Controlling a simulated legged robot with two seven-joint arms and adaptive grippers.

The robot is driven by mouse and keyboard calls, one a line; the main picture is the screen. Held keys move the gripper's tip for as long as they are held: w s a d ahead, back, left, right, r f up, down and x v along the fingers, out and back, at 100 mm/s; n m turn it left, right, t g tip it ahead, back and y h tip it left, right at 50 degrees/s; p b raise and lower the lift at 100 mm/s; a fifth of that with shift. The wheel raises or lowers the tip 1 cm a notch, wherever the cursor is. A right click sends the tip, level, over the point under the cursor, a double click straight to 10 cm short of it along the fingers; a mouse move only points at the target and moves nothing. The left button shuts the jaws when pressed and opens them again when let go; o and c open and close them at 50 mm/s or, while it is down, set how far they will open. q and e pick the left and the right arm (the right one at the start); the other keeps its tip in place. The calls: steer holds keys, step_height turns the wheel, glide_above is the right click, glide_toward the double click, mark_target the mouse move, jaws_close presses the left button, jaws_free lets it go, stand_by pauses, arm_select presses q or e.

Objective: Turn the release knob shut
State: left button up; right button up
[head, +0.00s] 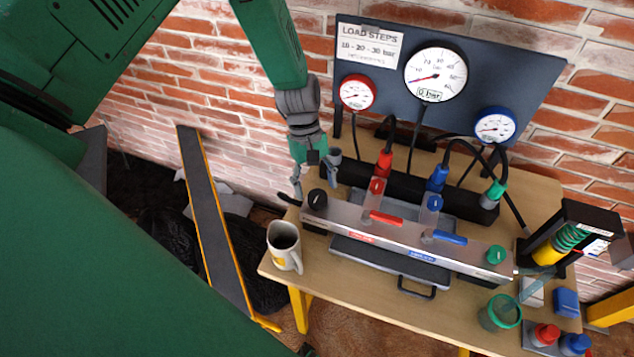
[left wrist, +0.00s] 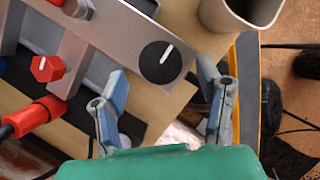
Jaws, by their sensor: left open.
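A round black knob (head: 317,199) with a white pointer line sits at the left end of the silver manifold (head: 400,237); no label that I can read marks it as the release knob. In the left wrist view the knob (left wrist: 160,62) lies just beyond and between my fingertips, its line slanting up to the right. My left gripper (head: 315,178) is open and empty, pointing down just above and behind the knob, apart from it as far as I can tell. It also shows in the left wrist view (left wrist: 162,78). My right gripper is not in view.
A grey mug (head: 284,248) stands left of the manifold near the table edge. Red (head: 377,186), blue (head: 435,202) and green (head: 496,254) knobs sit along the manifold. Hoses run to gauges on a dark panel (head: 530,70); the large gauge (head: 436,75) shows 0 bar.

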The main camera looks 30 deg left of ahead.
arm_select(q)
steer(key=v, duration=0.9)
steer(key=shift+a+f, duration=0.15)
steer(key=shift+a, duration=0.1)
steer(key=shift+w+d, duration=0.1)
